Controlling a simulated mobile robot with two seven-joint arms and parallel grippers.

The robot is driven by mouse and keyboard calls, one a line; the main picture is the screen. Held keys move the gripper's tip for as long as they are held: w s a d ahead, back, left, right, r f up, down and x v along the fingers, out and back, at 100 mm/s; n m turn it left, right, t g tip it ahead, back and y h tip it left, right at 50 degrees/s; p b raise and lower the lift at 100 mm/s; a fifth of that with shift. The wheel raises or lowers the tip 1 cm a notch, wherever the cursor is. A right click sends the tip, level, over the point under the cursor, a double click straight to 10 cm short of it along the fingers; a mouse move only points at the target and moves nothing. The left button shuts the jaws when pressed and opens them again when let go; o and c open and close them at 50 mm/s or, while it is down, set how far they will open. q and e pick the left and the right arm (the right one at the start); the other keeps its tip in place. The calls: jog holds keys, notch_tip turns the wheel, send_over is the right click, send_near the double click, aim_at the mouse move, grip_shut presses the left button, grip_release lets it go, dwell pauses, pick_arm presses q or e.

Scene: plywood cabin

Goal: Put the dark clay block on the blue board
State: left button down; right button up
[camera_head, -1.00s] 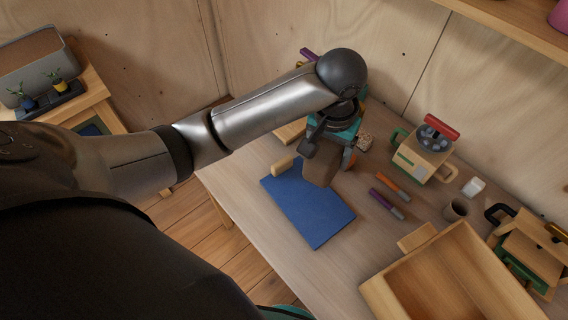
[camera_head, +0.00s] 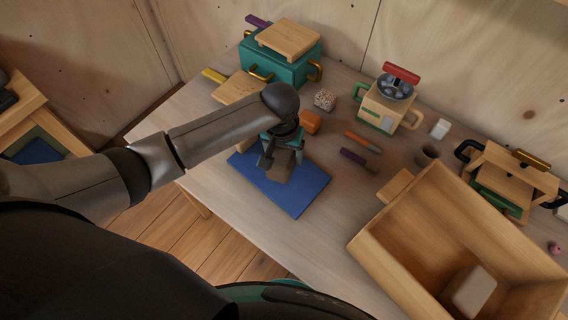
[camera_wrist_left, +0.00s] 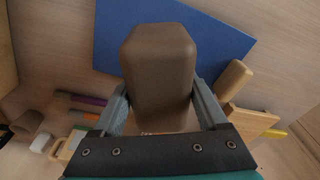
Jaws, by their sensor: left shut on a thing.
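The dark clay block (camera_head: 281,168) is brown with rounded edges. My left gripper (camera_head: 283,152) is shut on it, and in the left wrist view the block (camera_wrist_left: 160,62) stands between the two fingers (camera_wrist_left: 160,105). The blue board (camera_head: 304,199) lies flat on the table. The block is over the board's upper part in the head view; I cannot tell whether it touches the board. The board also shows behind the block in the wrist view (camera_wrist_left: 220,38). My right gripper is not in view.
A large wooden crate (camera_head: 372,245) holding a pale block (camera_head: 472,291) stands at right. A teal box (camera_head: 285,70) is behind my left gripper. An orange block (camera_head: 310,122), a speckled cube (camera_head: 324,99) and two markers (camera_head: 358,160) lie beyond the board. The board's lower part is clear.

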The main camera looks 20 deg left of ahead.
aim_at(283, 151)
pick_arm(q)
jog(key=shift+f+b, duration=0.6)
jog(key=shift+f, duration=1.55)
jog(key=shift+f, duration=0.1)
grip_release()
jog(key=shift+f, duration=0.1)
jog(key=r+p, duration=0.1)
jog(key=r, duration=0.3)
jog(key=s+r+p, duration=0.1)
jog(key=r, duration=0.3)
jog(key=r+p, duration=0.1)
jog(key=r, duration=0.3)
jog(key=shift+s+r, duration=0.1)
jog(key=shift+s, duration=0.15)
